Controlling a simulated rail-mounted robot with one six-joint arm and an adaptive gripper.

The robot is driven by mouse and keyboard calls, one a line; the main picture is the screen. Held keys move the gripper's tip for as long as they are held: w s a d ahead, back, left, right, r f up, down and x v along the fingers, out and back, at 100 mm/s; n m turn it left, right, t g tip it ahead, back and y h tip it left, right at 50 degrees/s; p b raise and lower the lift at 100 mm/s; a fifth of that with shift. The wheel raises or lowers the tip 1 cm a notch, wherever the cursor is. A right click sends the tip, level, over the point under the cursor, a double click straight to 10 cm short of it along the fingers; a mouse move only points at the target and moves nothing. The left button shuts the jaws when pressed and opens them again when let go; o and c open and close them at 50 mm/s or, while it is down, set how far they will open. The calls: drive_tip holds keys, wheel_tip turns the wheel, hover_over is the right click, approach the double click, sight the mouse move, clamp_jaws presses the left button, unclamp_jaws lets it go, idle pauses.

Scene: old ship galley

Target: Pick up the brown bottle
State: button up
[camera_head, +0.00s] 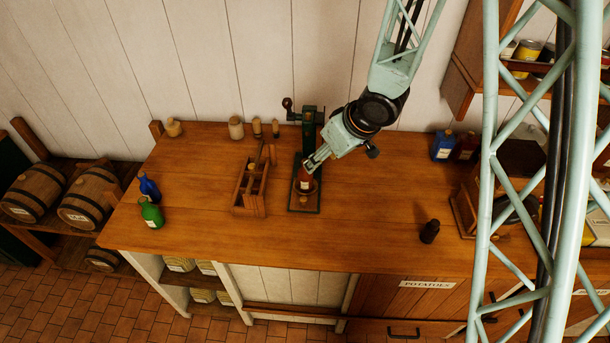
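A reddish-brown bottle (305,184) with a pale label stands upright on the base of a green press-like stand (310,125) near the middle of the counter. My gripper (313,164) reaches down from the upper right, with its fingertips at the top of this bottle. The fingers hide the bottle's neck, and I cannot tell whether they are closed on it. A small dark brown bottle-shaped object (429,231) stands alone on the right part of the counter, well away from my gripper.
A wooden carrier (248,190) stands just left of the press. Blue (149,188) and green (152,213) bottles stand at the counter's left end. Several small corks or jars line the back edge. A blue container (443,145) stands back right. The counter (370,225) is clear front-centre.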

sight(311, 176)
drive_tip(key=shift+a+f, duration=0.3)
drive_tip(key=shift+a, duration=0.05)
drive_tip(key=shift+f, duration=0.15)
drive_tip(key=shift+b+x, duration=0.95)
drive_tip(key=shift+x, duration=3.2)
drive_tip(key=shift+a+f, duration=0.1)
drive_tip(key=shift+a, duration=0.05)
drive_tip(key=shift+x, duration=2.45)
drive_tip(key=shift+s, duration=0.1)
drive_tip(key=c, duration=1.2)
